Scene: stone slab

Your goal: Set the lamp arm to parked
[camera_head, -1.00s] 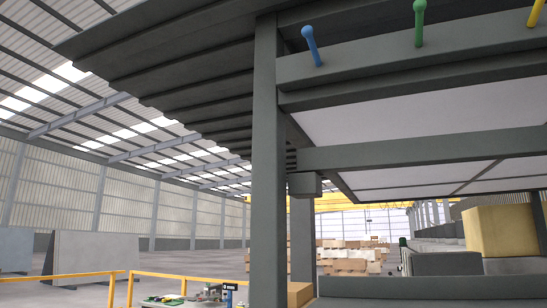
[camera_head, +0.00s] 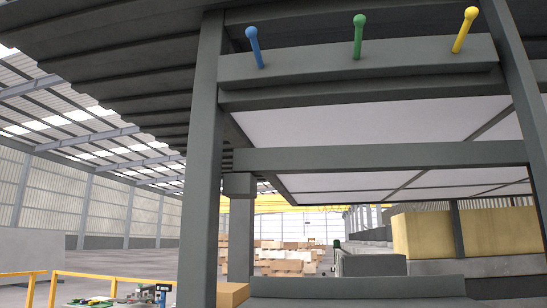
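Three short levers with ball ends stand on a dark grey crossbeam (camera_head: 360,63) high in the head view. The blue lever (camera_head: 254,47) is at left and leans slightly left. The green lever (camera_head: 358,37) is in the middle and looks nearly upright. The yellow lever (camera_head: 464,30) is at right and leans right. No lever is labelled, and I cannot tell which thing, if any, is the lamp arm. Neither of my grippers is in view.
A dark grey post (camera_head: 205,160) stands left of the beam and another post (camera_head: 521,100) at right. A low grey surface (camera_head: 355,290) lies below, with a cardboard box (camera_head: 232,294) beside it. Yellow railings (camera_head: 112,278) and stacked blocks (camera_head: 285,258) stand beyond.

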